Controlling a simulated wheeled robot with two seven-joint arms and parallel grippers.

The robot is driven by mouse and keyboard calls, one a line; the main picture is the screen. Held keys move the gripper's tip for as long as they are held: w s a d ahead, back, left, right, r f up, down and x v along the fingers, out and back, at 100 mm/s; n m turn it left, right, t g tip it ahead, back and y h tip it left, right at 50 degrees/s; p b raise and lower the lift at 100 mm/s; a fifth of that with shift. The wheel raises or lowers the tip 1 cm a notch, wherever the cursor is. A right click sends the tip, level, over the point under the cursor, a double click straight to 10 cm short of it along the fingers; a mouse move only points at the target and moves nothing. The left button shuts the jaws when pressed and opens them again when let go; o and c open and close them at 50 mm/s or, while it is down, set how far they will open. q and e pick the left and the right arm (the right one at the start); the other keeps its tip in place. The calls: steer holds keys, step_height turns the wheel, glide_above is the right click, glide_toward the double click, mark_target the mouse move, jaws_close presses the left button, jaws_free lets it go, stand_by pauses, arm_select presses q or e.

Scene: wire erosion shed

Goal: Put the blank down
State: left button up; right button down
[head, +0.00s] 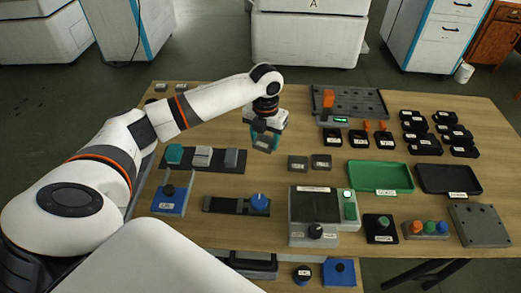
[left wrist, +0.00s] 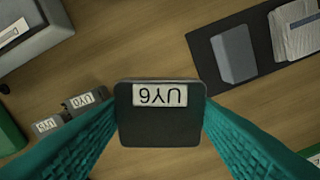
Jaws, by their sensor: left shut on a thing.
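My left gripper (head: 266,134) is shut on a dark grey block, the blank (head: 264,144), and holds it over the table's middle. In the left wrist view the blank (left wrist: 160,125) sits between the teal fingers, its white label reading UY6 upside down. It appears to be above the wood, with no support visible under it. Two similar dark labelled blocks, one left (head: 298,162) and one right (head: 321,161), lie on the table to the right of the gripper. My right gripper is not in view.
A dark strip (head: 218,168) bearing teal, light grey and dark grey blocks lies left of the gripper. A grey machine box (head: 300,231) stands nearer. A green tray (head: 380,178) and black tray (head: 448,180) lie right. Bare wood shows around the two loose blocks.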

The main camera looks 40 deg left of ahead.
mark_target(264, 161)
arm_select(q)
steer(key=shift+f, duration=0.9)
step_height(264, 161, down, 5)
steer(key=shift+f, duration=0.1)
steer(key=o, duration=1.3)
steer(key=shift+f, duration=0.15)
step_height(264, 161, up, 12)
steer(key=shift+r, duration=0.2)
